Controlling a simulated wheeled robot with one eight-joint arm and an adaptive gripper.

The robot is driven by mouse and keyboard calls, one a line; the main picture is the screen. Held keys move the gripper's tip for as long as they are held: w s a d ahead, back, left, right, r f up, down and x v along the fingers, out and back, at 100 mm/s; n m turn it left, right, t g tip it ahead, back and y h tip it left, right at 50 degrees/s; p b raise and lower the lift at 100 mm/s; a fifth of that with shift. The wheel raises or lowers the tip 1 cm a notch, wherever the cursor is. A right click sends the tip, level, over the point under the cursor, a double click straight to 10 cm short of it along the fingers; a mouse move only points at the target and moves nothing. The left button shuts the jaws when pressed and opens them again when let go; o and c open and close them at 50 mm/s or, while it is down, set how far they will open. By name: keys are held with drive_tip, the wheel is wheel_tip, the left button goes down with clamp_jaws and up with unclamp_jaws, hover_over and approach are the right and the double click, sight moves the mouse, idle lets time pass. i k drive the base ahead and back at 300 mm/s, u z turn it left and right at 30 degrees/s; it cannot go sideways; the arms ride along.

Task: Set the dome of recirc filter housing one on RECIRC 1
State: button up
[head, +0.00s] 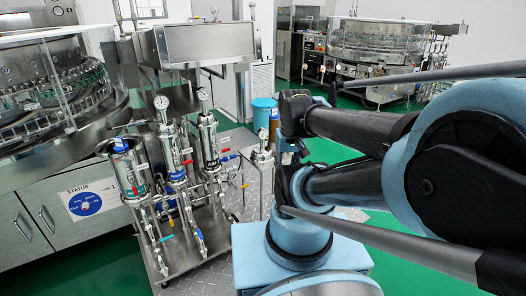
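Three upright steel filter housings stand on a skid at the left of centre. The left housing (130,172) has no gauge on top, and a blue-topped part shows at its upper end. The middle housing (176,160) and the right housing (210,145) carry round gauges. Their small labels are too blurred to read for certain. A small steel dome-like piece (262,154) with a fitting on top sits on a stand right of the skid. Dark parts, perhaps my gripper (297,147), show between my arm links beside it. Its fingers are hidden, and I cannot tell whether it touches that piece.
Pipes and coloured valve handles crowd the skid base (205,250). A rotary machine (60,100) with a STATUS dial (86,201) stands at the left. A blue bin (263,112) stands behind the stand. Another machine (380,45) is at the back right. Green floor (95,270) is open in front.

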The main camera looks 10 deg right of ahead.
sight(262, 153)
drive_tip(key=z, duration=1.75)
drive_tip(key=k, duration=0.9)
drive_tip(key=u, duration=1.45)
drive_tip(key=i, duration=1)
drive_tip(key=z, duration=0.05)
